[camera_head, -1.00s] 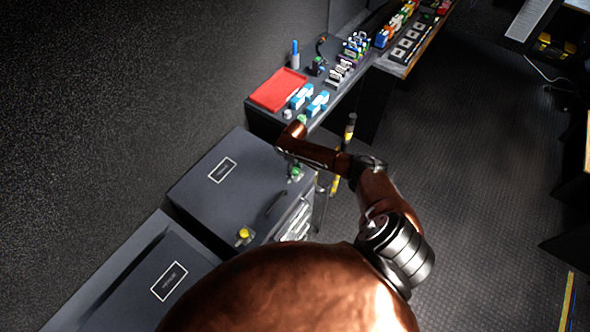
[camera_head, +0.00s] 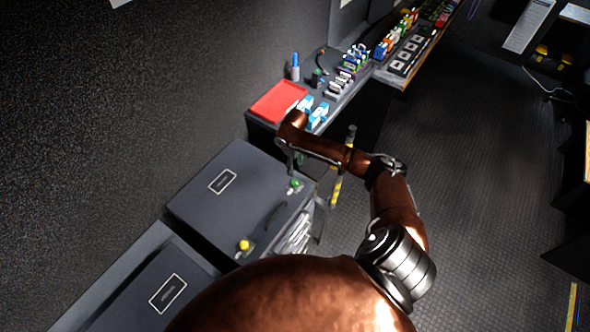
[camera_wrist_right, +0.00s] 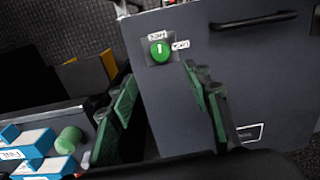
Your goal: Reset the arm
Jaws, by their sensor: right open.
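My right arm, copper-coloured with dark joints, reaches over the grey cabinet (camera_head: 205,205) in the head view. Its gripper (camera_head: 290,158) hangs near the cabinet's far right corner, beyond the green button (camera_head: 295,184). In the right wrist view the gripper (camera_wrist_right: 160,78) has its two green-padded fingers spread apart with nothing between them. The green button (camera_wrist_right: 160,50) on its small labelled plate lies past the fingertips, with a visible gap. My left gripper is not in view.
A yellow button (camera_head: 245,245) is on the cabinet's near side. A red tray (camera_head: 278,101) and blue-white boxes (camera_wrist_right: 27,145) lie on the bench beyond. The floor (camera_head: 480,180) to the right is open.

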